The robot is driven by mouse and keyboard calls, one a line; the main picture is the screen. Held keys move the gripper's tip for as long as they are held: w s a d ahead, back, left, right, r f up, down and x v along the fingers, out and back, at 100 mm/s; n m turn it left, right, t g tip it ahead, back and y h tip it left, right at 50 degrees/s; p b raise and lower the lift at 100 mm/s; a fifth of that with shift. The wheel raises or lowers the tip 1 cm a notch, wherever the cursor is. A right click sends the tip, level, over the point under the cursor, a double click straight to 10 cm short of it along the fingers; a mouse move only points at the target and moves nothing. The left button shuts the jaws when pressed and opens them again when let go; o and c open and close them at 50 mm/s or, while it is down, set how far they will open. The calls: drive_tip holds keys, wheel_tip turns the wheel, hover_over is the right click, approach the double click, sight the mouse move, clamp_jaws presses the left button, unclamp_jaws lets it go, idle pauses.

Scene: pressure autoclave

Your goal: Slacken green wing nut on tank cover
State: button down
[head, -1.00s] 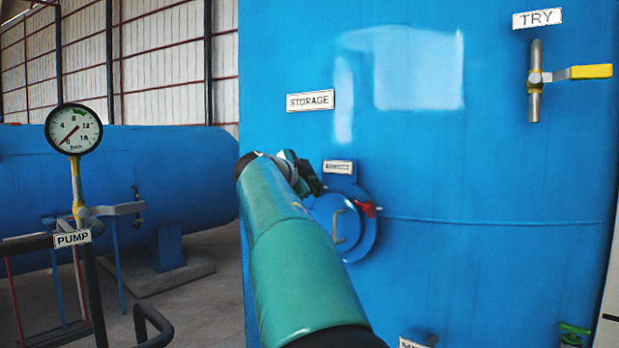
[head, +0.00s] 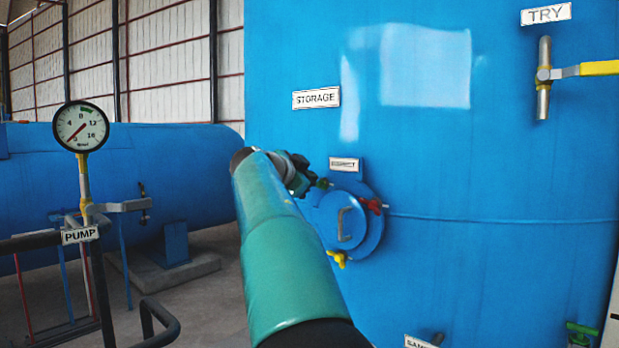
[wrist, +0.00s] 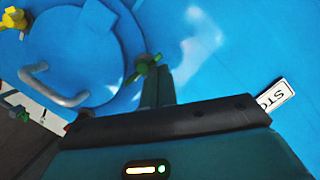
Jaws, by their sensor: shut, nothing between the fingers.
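The tank cover (head: 325,222) is a round blue plate with a grey bar handle, on the side of the blue tank. The green wing nut (head: 323,183) sits at the cover's upper left edge. In the wrist view the green wing nut (wrist: 147,64) is beside the cover's rim (wrist: 127,45), right at the tips of my gripper (wrist: 158,78). My gripper is shut with nothing held; whether it touches the nut I cannot tell. In the head view my gripper (head: 305,181) is partly hidden behind my arm's end.
A red wing nut (head: 372,205) and a yellow wing nut (head: 340,258) sit on the cover's rim. The STORAGE sign (head: 317,98) is above left. A pump gauge (head: 81,127) stands at left, a TRY valve (head: 544,78) at upper right.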

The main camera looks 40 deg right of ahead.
drive_tip(key=v, duration=1.2)
drive_tip(key=d+f+n+g+h, duration=0.1)
drive_tip(key=d+h, duration=0.1)
drive_tip(key=d, duration=0.2)
drive_tip(key=d+f+n+g+h, duration=0.1)
drive_tip(key=d+h, duration=0.1)
drive_tip(key=d, duration=0.2)
drive_tip(key=d+f+g+h, duration=0.1)
drive_tip(key=d+f+h, duration=0.1)
drive_tip(key=d, duration=0.2)
drive_tip(key=shift+d+n, duration=0.15)
drive_tip(key=shift+n, duration=0.25)
drive_tip(key=shift+f, duration=0.1)
